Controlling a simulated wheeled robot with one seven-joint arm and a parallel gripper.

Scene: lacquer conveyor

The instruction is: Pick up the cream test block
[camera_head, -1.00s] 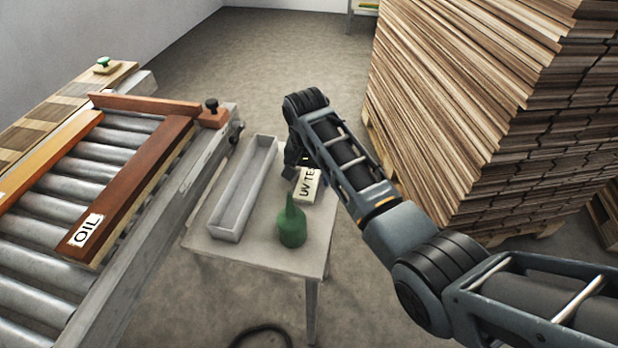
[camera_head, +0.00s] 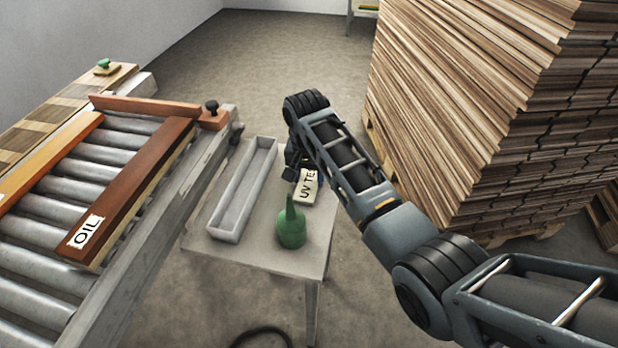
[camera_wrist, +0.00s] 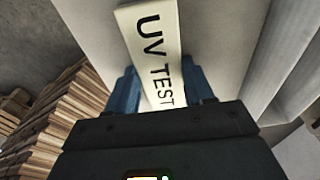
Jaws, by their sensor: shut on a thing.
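The cream test block (camera_head: 307,188) carries the black letters "UV TEST". In the head view it is at the far right part of the small grey table (camera_head: 262,258), partly hidden behind my arm. In the wrist view the block (camera_wrist: 150,40) runs between the two blue fingers of my gripper (camera_wrist: 160,90). The fingers are shut on its sides. In the head view my gripper (camera_head: 293,165) is mostly dark and small beside the block's far end. I cannot tell for sure whether the block is clear of the tabletop.
A green bottle (camera_head: 291,226) stands in front of the block. A long grey tray (camera_head: 231,236) lies to its left. The roller conveyor (camera_head: 40,270) with a brown "OIL" board (camera_head: 130,190) is at left. A tall stack of wooden boards (camera_head: 460,110) stands close at right.

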